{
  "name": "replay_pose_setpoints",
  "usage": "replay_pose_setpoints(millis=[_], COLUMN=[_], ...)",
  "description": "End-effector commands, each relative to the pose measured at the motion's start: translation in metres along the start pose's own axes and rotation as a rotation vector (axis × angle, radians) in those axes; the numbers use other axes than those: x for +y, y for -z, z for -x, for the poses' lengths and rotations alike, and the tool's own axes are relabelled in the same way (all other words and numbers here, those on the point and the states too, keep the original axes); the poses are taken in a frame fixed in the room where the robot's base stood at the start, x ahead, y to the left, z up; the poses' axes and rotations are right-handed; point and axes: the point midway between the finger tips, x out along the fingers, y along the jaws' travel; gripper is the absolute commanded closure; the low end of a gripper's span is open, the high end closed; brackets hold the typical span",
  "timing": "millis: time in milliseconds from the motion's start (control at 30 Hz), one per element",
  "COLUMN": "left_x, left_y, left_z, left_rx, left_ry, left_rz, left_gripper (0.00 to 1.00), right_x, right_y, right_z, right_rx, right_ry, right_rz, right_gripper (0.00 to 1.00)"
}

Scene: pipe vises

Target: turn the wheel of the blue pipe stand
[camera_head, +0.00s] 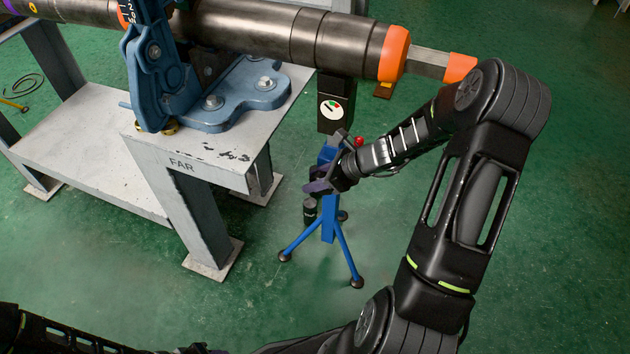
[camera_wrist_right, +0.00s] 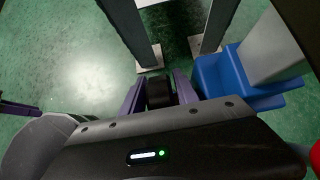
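The blue pipe stand (camera_head: 329,225) stands on its tripod legs on the floor, to the right of the workbench. Its upper part is dark and bears a small round gauge (camera_head: 332,110). My right gripper (camera_head: 320,180) is at the stand's blue column, below the gauge. A black cylindrical handle (camera_head: 309,211) shows just below the fingers. In the right wrist view the two purple fingers hug a dark piece (camera_wrist_right: 160,93), which seems to be this handle. My arm and gripper hide the rest of the wheel.
A grey workbench (camera_head: 160,150) marked FAR bears a blue pipe vise (camera_head: 205,100). The vise holds a dark pipe (camera_head: 290,35) with an orange collar, running right above the stand. A bench leg (camera_head: 195,220) is close left of the stand. The green floor to the right is free.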

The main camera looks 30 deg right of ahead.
Motion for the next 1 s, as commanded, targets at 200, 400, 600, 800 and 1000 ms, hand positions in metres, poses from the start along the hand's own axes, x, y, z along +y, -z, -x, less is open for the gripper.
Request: replay_pose_setpoints(millis=[200, 400, 600, 800, 1000], left_x=[0.0001, 0.0001, 0.0001, 0.0001, -0.0006], left_y=[0.0000, -0.0001, -0.0001, -0.0001, 0.0000], left_z=[0.0001, 0.0001, 0.0001, 0.0001, -0.0015], left_rx=[0.000, 0.000, 0.000, 0.000, 0.000], left_ry=[0.000, 0.000, 0.000, 0.000, 0.000], left_rz=[0.000, 0.000, 0.000, 0.000, 0.000], left_gripper=[0.55, 0.55, 0.55, 0.55, 0.55], right_x=[-0.0003, -0.0003, -0.0003, -0.0003, -0.0004], right_y=[-0.0003, -0.0002, -0.0002, -0.0001, 0.0005], right_z=[-0.0004, -0.0002, -0.0001, 0.0000, -0.0004], right_rx=[0.000, 0.000, 0.000, 0.000, -0.004], right_ry=[0.001, 0.001, 0.001, 0.001, 0.001], right_rz=[0.000, 0.000, 0.000, 0.000, 0.000], right_gripper=[0.64, 0.78, 0.94, 1.00, 1.00])
